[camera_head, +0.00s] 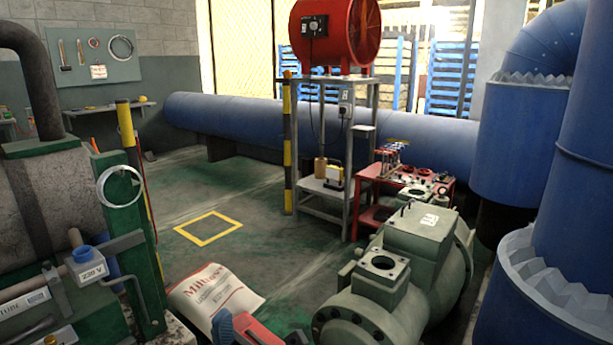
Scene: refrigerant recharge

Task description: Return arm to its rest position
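A grey-green compressor (415,240) with flanged openings stands at the lower right of centre. A red cart (366,219) behind it carries gauges or valves with red tops (392,157).
A white sack (216,297) lies at the bottom. Large blue pipes (522,130) fill the right side. Machinery (80,200) fills the left. A metal stand (357,115) holds a red fan (350,32). Floor around the yellow square (209,229) is clear.

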